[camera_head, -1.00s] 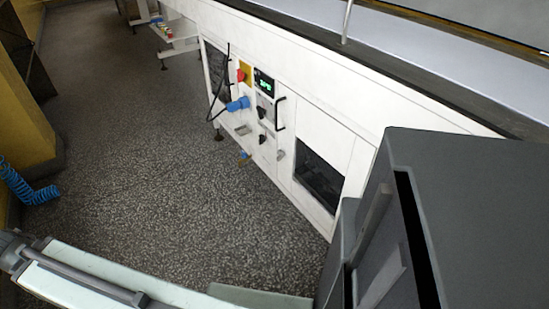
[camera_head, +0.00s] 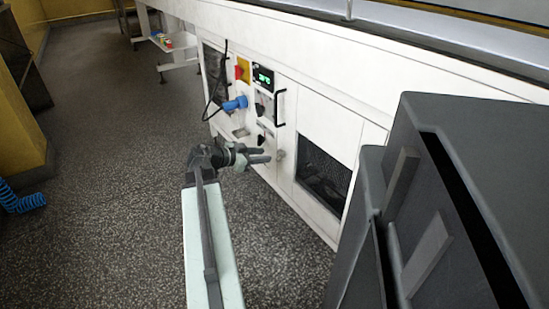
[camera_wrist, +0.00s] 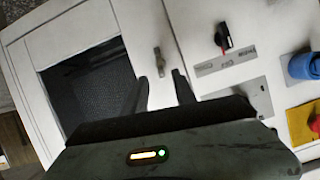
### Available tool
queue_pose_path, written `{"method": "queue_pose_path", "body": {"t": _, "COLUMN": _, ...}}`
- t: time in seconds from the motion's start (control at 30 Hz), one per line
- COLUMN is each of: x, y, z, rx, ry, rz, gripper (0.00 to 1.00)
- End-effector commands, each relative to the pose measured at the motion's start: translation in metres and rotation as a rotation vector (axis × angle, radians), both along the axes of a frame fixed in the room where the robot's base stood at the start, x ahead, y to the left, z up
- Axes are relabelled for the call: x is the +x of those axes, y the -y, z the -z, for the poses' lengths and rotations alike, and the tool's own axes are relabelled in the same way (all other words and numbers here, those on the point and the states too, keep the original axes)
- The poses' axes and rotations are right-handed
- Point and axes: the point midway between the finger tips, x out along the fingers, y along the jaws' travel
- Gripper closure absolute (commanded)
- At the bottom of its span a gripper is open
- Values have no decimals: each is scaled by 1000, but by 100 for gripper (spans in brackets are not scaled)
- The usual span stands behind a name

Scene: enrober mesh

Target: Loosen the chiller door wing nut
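A small grey wing nut (camera_wrist: 159,61) sits on the white door panel in the wrist view, turned lengthwise up and down the picture. It also shows in the head view (camera_head: 281,155) as a small grey piece on the white cabinet front. My gripper (camera_wrist: 162,76) is open and empty, with the nut just beyond the gap between its two fingertips. In the head view my gripper (camera_head: 264,155) points right at the cabinet, close to the nut. Whether the fingertips touch the panel cannot be told.
A black handle (camera_head: 280,108), a blue plug (camera_head: 235,103) with a cable, a red switch on yellow (camera_head: 242,70) and a green display (camera_head: 263,77) are nearby. A dark mesh opening (camera_head: 322,175) lies right of the nut.

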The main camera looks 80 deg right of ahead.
Motion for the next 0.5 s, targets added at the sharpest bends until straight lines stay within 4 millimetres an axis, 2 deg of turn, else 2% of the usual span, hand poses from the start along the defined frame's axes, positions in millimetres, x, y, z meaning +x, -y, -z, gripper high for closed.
{"method": "queue_pose_path", "body": {"t": 0.03, "x": -6, "y": 7, "z": 8, "rx": 0, "ry": 0, "rz": 3, "gripper": 67}}
{"method": "queue_pose_path", "body": {"t": 0.23, "x": -30, "y": 32, "z": 22, "rx": 2, "ry": 1, "rz": 2, "gripper": 67}}
{"method": "queue_pose_path", "body": {"t": 0.5, "x": -42, "y": 44, "z": 26, "rx": 2, "ry": 1, "rz": 0, "gripper": 67}}
